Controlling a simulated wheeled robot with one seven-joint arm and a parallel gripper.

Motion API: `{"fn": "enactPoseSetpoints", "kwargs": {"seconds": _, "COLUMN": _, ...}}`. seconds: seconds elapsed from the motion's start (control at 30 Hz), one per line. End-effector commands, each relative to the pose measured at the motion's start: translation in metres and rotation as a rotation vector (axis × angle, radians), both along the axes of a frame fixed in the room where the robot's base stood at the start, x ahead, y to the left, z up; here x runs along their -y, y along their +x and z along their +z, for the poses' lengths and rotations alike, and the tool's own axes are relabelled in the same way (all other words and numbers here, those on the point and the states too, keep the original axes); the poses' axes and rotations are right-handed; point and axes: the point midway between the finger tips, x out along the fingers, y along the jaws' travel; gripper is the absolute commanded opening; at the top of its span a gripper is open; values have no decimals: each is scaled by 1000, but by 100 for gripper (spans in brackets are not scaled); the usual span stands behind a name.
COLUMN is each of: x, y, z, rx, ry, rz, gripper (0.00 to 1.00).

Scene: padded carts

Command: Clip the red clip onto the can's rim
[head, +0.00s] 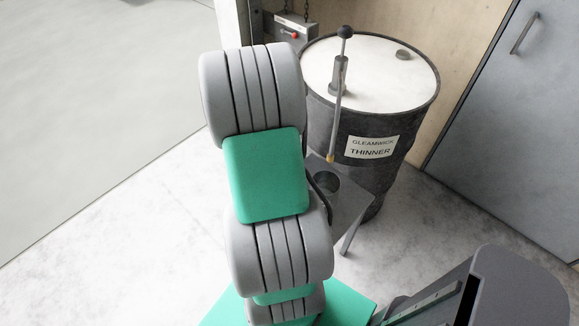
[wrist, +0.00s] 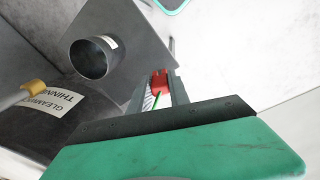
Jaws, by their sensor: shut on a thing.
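The red clip (wrist: 160,80) is held between the fingertips of my gripper (wrist: 160,88) in the wrist view. The gripper is shut on it. The can (wrist: 93,58) is a small grey open-topped cylinder on a grey stand, left of and above the clip in that picture, with a visible gap between them. In the head view the can (head: 327,183) shows beside my arm, partly hidden by it. My gripper and the clip are hidden behind my arm in the head view.
The grey stand (head: 353,210) is in front of a large thinner drum (head: 340,122) with a pump on its lid. The pump's yellow-tipped spout (wrist: 32,87) points toward the can. A grey box (head: 292,32) is on the wall behind. Open floor lies to the left.

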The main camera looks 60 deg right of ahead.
Motion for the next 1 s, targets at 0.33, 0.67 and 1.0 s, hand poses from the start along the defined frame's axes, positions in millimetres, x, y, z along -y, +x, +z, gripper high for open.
{"fn": "enactPoseSetpoints", "kwargs": {"seconds": 0.33, "x": 36, "y": -57, "z": -22, "rx": -22, "ry": -19, "rz": -99, "gripper": 0}}
{"fn": "enactPoseSetpoints", "kwargs": {"seconds": 0.67, "x": 50, "y": -68, "z": -45, "rx": -22, "ry": -18, "rz": -99, "gripper": 0}}
{"fn": "enactPoseSetpoints", "kwargs": {"seconds": 1.0, "x": 71, "y": -84, "z": -55, "rx": -21, "ry": -19, "rz": -100, "gripper": 0}}
